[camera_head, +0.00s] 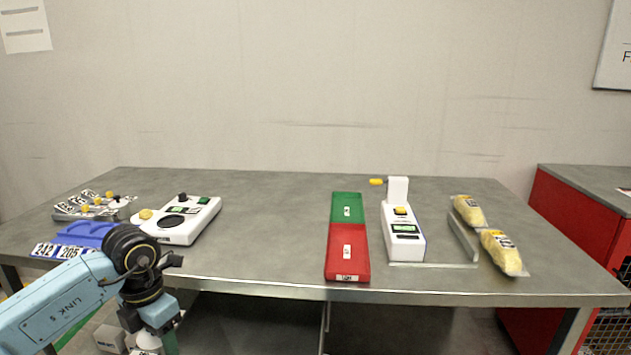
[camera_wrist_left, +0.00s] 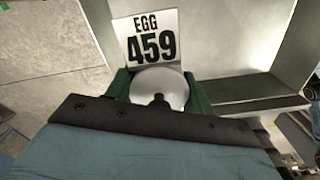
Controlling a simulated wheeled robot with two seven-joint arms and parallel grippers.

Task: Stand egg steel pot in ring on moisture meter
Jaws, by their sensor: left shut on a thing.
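My left gripper (camera_head: 158,342) is low at the front left, in front of the table edge. In the left wrist view its green fingers (camera_wrist_left: 158,92) are shut on a rounded, pale steel pot (camera_wrist_left: 160,80) with a card reading EGG 459 (camera_wrist_left: 150,38). In the head view the pot is mostly hidden by my wrist. The likely moisture meter (camera_head: 195,229), a white unit with a dark round ring (camera_head: 172,221), a dark knob and a yellow knob, stands on the table beyond the gripper. The ring looks empty. My right gripper is out of view.
A blue rack (camera_head: 85,232) with number labels and a group of pots with yellow knobs and cards (camera_head: 98,206) are at the left. A green and red tray (camera_head: 347,252), a white weigher (camera_head: 404,235) and yellow bags (camera_head: 502,252) are at the right. Mid-table is clear.

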